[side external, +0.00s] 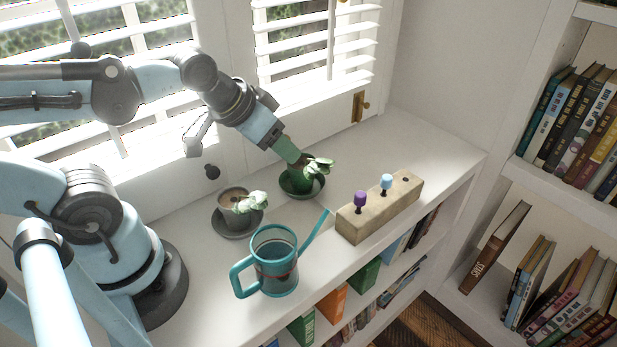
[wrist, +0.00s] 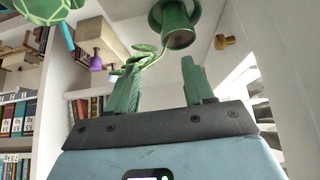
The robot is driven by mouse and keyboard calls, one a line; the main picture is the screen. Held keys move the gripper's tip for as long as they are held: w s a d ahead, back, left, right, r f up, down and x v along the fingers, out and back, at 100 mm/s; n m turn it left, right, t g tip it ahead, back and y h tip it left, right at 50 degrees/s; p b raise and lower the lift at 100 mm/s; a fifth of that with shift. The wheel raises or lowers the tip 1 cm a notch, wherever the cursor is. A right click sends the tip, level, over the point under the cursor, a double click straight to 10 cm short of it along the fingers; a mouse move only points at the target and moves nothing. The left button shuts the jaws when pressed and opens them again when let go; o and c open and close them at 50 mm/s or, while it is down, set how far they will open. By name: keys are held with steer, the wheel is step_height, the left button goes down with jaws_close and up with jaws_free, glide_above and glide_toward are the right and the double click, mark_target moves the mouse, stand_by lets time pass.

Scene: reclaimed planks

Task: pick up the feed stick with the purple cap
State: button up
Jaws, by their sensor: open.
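The feed stick with the purple cap (side external: 361,198) stands upright in the near end of a pale block with holes (side external: 378,216). In the wrist view the purple cap (wrist: 96,63) shows left of my gripper, beside the block (wrist: 100,36). A second stick with a light blue cap (side external: 386,181) stands in the block's middle. My gripper (side external: 299,160) is over the green pot (side external: 300,186), close to its plant and well left of the purple cap. In the wrist view its green fingers (wrist: 158,62) are apart, with plant stems near the left finger.
A teal watering can (side external: 272,268) stands in front, its spout reaching towards the block. A potted plant (side external: 236,205) on a dark saucer stands at left. The windowed wall is behind; bookshelves (side external: 575,130) stand at right.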

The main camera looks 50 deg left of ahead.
steer(key=w+d+r+g, duration=0.3)
steer(key=w+d, duration=0.1)
steer(key=d, duration=0.1)
steer(key=g, duration=0.4)
glide_toward(361, 194)
steer(key=shift+a, duration=0.35)
step_height(361, 194, down, 6)
steer(key=shift+r, duration=0.1)
steer(key=shift+d+f, duration=0.2)
steer(key=shift+f, duration=1.15)
steer(key=shift+d+f, duration=0.15)
steer(key=shift+f, duration=1.15)
jaws_close()
